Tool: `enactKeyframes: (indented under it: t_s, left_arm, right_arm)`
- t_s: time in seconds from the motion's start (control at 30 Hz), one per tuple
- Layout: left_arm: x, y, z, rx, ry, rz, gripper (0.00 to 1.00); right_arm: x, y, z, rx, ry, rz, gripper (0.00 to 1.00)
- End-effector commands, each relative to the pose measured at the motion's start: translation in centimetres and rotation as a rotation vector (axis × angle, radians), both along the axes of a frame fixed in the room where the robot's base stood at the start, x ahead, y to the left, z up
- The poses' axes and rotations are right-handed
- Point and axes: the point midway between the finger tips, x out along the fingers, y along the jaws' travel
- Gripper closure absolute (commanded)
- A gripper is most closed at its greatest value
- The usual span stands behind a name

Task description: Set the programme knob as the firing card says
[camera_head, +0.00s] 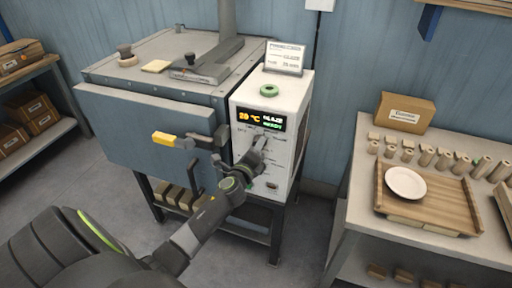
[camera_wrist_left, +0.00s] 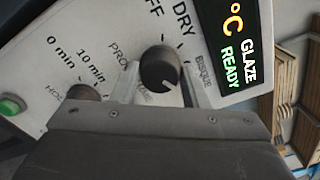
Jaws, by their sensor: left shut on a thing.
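The programme knob (camera_wrist_left: 158,66) is dark and round, on the sloping white control panel (camera_wrist_left: 60,25). Its pale mark points down and slightly right in the wrist view; OFF, DRY and BISQUE show around it. My left gripper (camera_wrist_left: 158,82) is shut on this knob, one finger on each side; in the head view the gripper (camera_head: 256,152) covers the knob. The display (camera_wrist_left: 230,40) reads GLAZE and READY. The firing card (camera_head: 285,57) stands on the control box; its middle line looks like GLAZE, the rest is too small to read. My right gripper is out of view.
A hold knob (camera_wrist_left: 82,92) with minute marks sits beside the programme knob, close to the gripper. A green button (camera_wrist_left: 11,105) is at the panel's edge. The kiln (camera_head: 130,115) has a yellow handle (camera_head: 166,139). A table (camera_head: 350,215) with a plate (camera_head: 405,183) stands right.

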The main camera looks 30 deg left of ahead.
Motion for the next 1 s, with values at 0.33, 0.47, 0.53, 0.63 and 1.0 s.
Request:
enactKeyframes:
  t_s: [0.33,0.47,0.53,0.63,1.0]
  left_arm:
    - [-0.02,-0.01,-0.09,0.006,0.003,0.0,0.83]
    - [-0.02,0.0,-0.09,0.006,0.003,0.0,0.52]
    - [-0.02,0.0,-0.08,0.007,0.002,0.001,0.43]
    - [-0.01,0.0,-0.07,0.006,0.002,0.001,0.38]
    - [-0.99,-0.24,-0.07,0.005,0.002,0.001,0.38]
  right_arm:
    - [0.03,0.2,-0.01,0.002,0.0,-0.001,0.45]
    - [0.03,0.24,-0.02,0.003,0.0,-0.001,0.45]
    - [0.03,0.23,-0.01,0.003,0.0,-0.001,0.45]
    - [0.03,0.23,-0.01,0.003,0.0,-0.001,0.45]
    - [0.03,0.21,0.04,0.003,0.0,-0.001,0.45]
